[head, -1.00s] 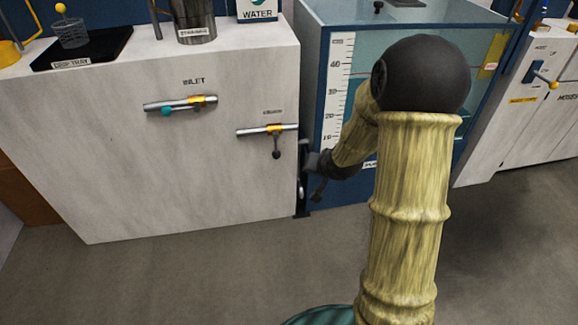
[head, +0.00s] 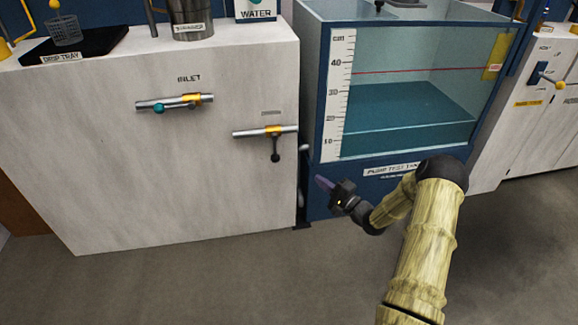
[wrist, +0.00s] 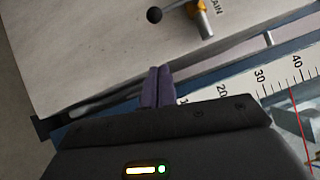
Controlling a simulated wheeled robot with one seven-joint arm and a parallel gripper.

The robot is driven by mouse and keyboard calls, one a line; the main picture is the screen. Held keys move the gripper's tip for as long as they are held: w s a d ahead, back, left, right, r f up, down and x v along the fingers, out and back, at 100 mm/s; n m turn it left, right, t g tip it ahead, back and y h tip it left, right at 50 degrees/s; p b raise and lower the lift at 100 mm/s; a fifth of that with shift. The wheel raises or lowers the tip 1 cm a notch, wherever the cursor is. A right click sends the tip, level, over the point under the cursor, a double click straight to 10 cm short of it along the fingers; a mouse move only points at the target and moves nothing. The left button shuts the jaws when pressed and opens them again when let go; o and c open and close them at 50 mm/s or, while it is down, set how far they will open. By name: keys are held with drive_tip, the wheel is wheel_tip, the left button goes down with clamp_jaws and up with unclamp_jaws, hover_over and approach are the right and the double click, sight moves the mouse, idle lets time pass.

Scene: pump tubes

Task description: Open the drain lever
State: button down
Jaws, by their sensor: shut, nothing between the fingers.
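The drain lever (head: 275,147) is a dark handle with a black ball end. It hangs down from a yellow collar on a short silver pipe, at the right side of the white cabinet front. In the wrist view its black ball (wrist: 154,15) and yellow collar (wrist: 204,18) show at the top edge, beside a label ending in "AIN". My gripper (head: 320,181) is in front of the tank's lower left corner, right of and below the lever, and apart from it. Its purple fingers (wrist: 157,72) are shut together and empty, pointing toward the cabinet.
The inlet valve (head: 175,103) sits left on the same cabinet (head: 130,190). The glass tank (head: 400,140) with a printed scale and blue water stands close on the right. A narrow gap with a vertical pipe separates them. The floor in front is clear.

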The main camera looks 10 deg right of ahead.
sight(275, 149)
drive_tip(key=shift+a, duration=0.1)
drive_tip(key=s+a+b+x, duration=0.1)
drive_tip(key=a+b+x, duration=0.1)
drive_tip(key=b+x, duration=0.6)
drive_tip(key=x, duration=0.4)
drive_tip(key=shift+a+r, duration=0.25)
